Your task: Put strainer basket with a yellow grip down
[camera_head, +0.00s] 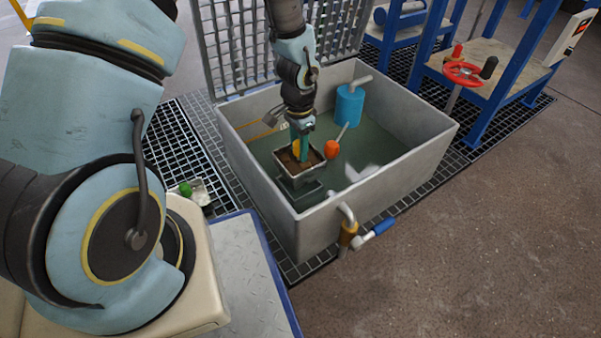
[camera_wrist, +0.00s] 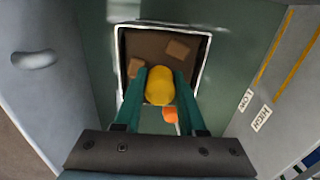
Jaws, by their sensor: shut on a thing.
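The strainer basket (camera_head: 286,162) is a small square basket with a pale rim and brown contents, inside the grey tank. Its yellow grip (camera_wrist: 160,86) stands between the two teal fingers of my gripper (camera_wrist: 160,92). My gripper, also in the head view (camera_head: 303,150), is shut on the yellow grip from above. In the wrist view the basket (camera_wrist: 203,62) lies beyond the fingers, with blocky brown pieces in it. In the head view the basket is just over a dark green block (camera_head: 300,192); I cannot tell whether they touch.
The grey tank (camera_head: 402,172) has high walls around my gripper. Inside are a blue cylinder (camera_head: 349,104) and an orange float (camera_head: 332,150) on a rod. A raised grate (camera_head: 235,50) stands behind. A pipe with a blue-handled valve (camera_head: 378,230) sticks out in front.

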